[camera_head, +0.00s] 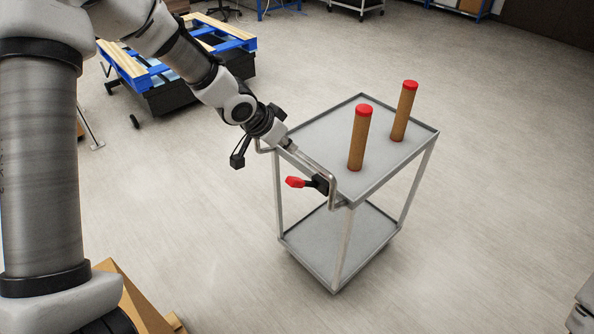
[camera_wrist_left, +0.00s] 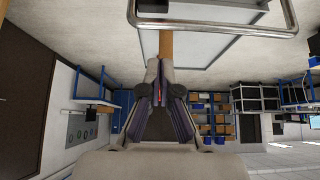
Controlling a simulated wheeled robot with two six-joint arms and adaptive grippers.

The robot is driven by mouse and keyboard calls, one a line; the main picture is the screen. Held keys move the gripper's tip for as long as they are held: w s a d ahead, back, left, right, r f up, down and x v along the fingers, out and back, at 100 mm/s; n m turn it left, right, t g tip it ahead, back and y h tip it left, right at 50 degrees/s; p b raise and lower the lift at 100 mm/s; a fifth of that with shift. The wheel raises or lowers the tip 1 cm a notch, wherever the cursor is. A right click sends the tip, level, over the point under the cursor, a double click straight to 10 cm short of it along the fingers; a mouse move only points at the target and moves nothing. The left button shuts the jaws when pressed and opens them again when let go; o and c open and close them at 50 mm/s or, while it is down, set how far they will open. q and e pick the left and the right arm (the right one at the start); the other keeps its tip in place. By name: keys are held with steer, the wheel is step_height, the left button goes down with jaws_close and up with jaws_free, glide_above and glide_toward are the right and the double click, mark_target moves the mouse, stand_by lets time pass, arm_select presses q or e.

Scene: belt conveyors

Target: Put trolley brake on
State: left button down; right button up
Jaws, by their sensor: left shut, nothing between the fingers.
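The grey two-shelf trolley (camera_head: 318,131) stands on the floor right of centre in the head view. Its bent metal handle (camera_head: 312,167) is on the side toward me and also crosses the top of the left wrist view (camera_wrist_left: 215,30). The brake lever (camera_head: 296,182) has a red end and a black mount beside the handle; it sticks out to the left. My left gripper (camera_head: 289,147) is shut and empty, at the far end of the handle, above and beyond the lever. I cannot tell if it touches the handle. Its closed fingers show in the left wrist view (camera_wrist_left: 160,72).
Two brown tubes with red caps, a nearer one (camera_head: 359,140) and a farther one (camera_head: 404,112), stand on the trolley's top shelf. A blue pallet (camera_head: 150,70) on a dark wheeled base is at back left. A cardboard box (camera_head: 125,295) is at lower left. Floor around the trolley is clear.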

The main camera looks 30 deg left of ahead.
arm_select(q)
steer(key=p, duration=0.2)
glide_above(297, 179)
steer(key=w, duration=0.2)
steer(key=f, duration=0.7)
steer(key=shift+w+d+f, duration=0.1)
steer(key=shift+w+d, duration=0.1)
steer(key=shift+d, duration=0.15)
steer(key=shift+s+f+b, duration=0.3)
steer(key=shift+f+b, duration=0.25)
steer(key=shift+f, duration=0.35)
steer(key=shift+s+a+f, duration=0.25)
steer(key=shift+s+f, duration=0.1)
steer(key=shift+s, duration=0.15)
steer(key=shift+s+a+f, duration=0.2)
steer(key=shift+s+f, duration=0.15)
steer(key=shift+s, duration=0.15)
steer(key=shift+w, duration=0.1)
steer(key=shift+f, duration=0.1)
